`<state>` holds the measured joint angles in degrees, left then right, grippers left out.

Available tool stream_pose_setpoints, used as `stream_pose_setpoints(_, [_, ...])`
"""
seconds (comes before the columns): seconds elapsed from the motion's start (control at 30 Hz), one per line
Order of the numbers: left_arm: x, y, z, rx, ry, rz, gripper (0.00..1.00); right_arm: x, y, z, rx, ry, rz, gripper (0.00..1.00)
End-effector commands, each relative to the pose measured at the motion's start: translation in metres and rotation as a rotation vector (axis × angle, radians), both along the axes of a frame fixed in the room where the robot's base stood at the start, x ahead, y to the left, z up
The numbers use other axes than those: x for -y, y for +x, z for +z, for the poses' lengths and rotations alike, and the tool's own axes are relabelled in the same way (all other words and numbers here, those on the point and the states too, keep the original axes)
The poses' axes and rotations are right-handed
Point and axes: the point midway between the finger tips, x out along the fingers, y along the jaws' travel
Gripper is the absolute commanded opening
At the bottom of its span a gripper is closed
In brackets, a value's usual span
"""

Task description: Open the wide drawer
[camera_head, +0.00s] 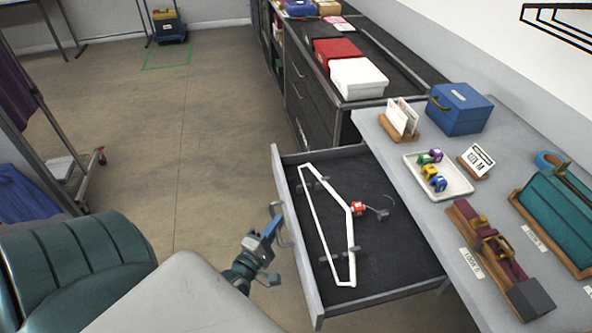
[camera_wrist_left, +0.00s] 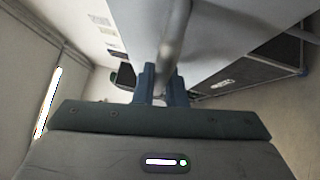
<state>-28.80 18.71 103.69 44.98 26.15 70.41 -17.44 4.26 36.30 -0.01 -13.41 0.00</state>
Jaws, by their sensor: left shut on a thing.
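The wide drawer (camera_head: 390,248) under the light grey table is pulled out, and its dark-lined inside shows. In the left wrist view the blue fingers (camera_wrist_left: 164,88) close on the metal handle bar (camera_wrist_left: 175,40). My right gripper is not in view.
A dark cabinet (camera_head: 312,95) stands behind the drawer. A teal padded seat (camera_head: 75,265) is at left; floor (camera_head: 190,140) between is clear.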

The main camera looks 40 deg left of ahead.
Motion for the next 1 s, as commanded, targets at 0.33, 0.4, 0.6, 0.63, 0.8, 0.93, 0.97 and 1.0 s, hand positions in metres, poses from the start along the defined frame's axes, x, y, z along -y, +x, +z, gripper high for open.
stream_pose_setpoints(0.33, [-0.014,-0.016,0.003,0.009,0.000,0.001,0.00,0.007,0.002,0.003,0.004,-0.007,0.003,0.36])
stream_pose_setpoints(0.4, [-0.014,-0.016,0.003,0.009,0.000,0.001,0.00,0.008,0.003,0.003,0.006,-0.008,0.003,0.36])
stream_pose_setpoints(0.6, [-0.014,-0.016,0.004,0.010,0.000,0.001,0.00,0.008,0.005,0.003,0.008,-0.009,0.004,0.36])
stream_pose_setpoints(0.63, [-0.014,-0.016,0.004,0.010,0.000,0.001,0.00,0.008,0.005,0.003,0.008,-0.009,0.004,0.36])
stream_pose_setpoints(0.8, [-0.014,-0.016,0.003,0.008,0.000,0.001,0.32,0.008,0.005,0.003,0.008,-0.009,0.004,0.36])
stream_pose_setpoints(0.93, [-0.014,-0.016,0.002,0.006,0.000,0.001,0.32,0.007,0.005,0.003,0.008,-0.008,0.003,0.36])
stream_pose_setpoints(0.97, [-0.014,-0.017,0.002,0.005,0.000,0.001,0.32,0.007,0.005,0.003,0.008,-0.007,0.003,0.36])
stream_pose_setpoints(1.0, [-0.014,-0.017,0.002,0.005,0.000,0.001,0.32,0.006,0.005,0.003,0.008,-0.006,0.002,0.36])
